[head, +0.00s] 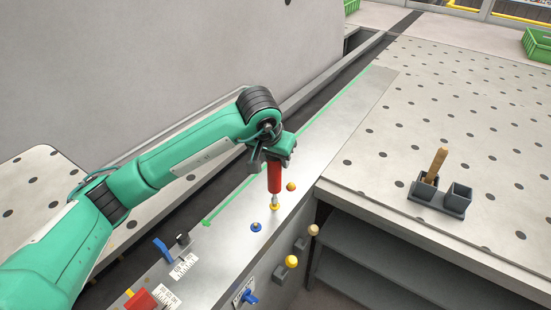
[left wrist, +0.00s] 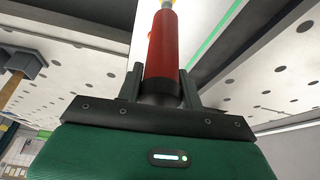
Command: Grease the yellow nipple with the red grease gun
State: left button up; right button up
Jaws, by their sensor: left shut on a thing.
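The red grease gun (head: 274,178) hangs upright, nozzle down, in my left gripper (head: 276,160), which is shut on it. In the left wrist view the red barrel (left wrist: 163,55) sits between the two fingers of the left gripper (left wrist: 160,88). The yellow nipple (head: 274,207) is on the metal panel directly below the gun. The nozzle tip appears at the nipple; whether it touches cannot be told. In the left wrist view a bit of yellow (left wrist: 169,3) shows at the nozzle's end. My right gripper is not in view.
A blue nipple (head: 256,227) and an orange nipple (head: 291,186) flank the yellow one. Knobs (head: 291,261) stick out from the panel's front. A grey two-cup holder (head: 456,199) with a wooden handle (head: 436,165) stands on the perforated table (head: 480,110) at right.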

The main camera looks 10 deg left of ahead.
pick_arm(q)
notch_tip(320, 180, up, 3)
jog(key=shift+r+p, duration=0.15)
jog(key=shift+p, duration=0.15)
jog(key=shift+r+p, duration=0.35)
jog(key=shift+r, duration=1.2)
jog(key=shift+f, duration=0.1)
jog(key=shift+f+b, duration=0.45)
jog(key=shift+b, duration=0.1)
notch_tip(320, 180, down, 5)
jog(key=b, duration=0.4)
jog(key=shift+r, duration=0.15)
jog(key=shift+b, duration=0.3)
